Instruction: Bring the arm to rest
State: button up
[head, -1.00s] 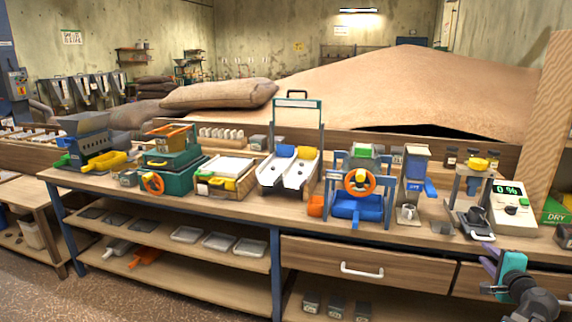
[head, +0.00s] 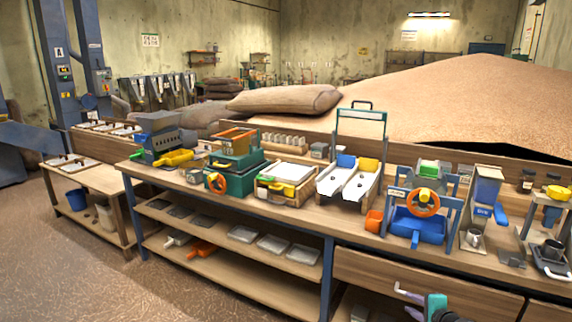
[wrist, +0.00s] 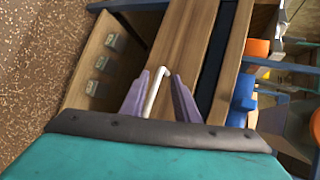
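My gripper (head: 413,313) shows at the bottom edge of the head view, in front of the upper drawer's white handle (head: 408,293). It is partly cut off there. In the wrist view its two purple fingers (wrist: 161,96) stand apart with a gap between them. The white handle (wrist: 153,92) shows in that gap, and I cannot tell whether the fingers touch it. No object is held. The drawer (head: 365,272) looks shut under the bench top.
The workbench (head: 300,218) carries several machines, including a blue stand with an orange wheel (head: 422,203) and a white twin chute (head: 350,185). Small grey blocks (wrist: 102,63) lie on the lower shelf. The floor (head: 90,270) at the left front is clear.

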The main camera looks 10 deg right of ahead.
jog(key=a+f+n+g+y+p, duration=0.1)
jog(key=a+f+n+g+y, duration=0.1)
jog(key=a+f, duration=0.6)
jog(key=a+f+n+g+y, duration=0.2)
jog(key=a+f, duration=0.2)
jog(key=a, duration=0.8)
jog(key=s+a+f+n+g+y+p, duration=0.1)
jog(key=s+a+f+n+g, duration=0.1)
jog(key=s+a+f, duration=0.4)
jog(key=s+a+f+n+g, duration=0.2)
jog(key=a+f+n, duration=0.1)
jog(key=a, duration=0.5)
jog(key=s+a+f+n+g+h+p, duration=0.1)
jog(key=s+a+f+n+g, duration=0.3)
jog(key=s, duration=0.4)
jog(key=s+a+f+n+g+p, duration=0.1)
jog(key=s+a+f+n+g, duration=0.15)
jog(key=s+f, duration=0.45)
jog(key=s+d+r+n+g+h, duration=0.1)
jog(key=s+d+n+g+h, duration=0.2)
jog(key=s, duration=0.8)
jog(key=d+h, duration=0.1)
jog(key=d, duration=0.1)
jog(key=shift+d+n, duration=0.3)
jog(key=shift+n, duration=0.05)
jog(key=shift+r, duration=0.1)
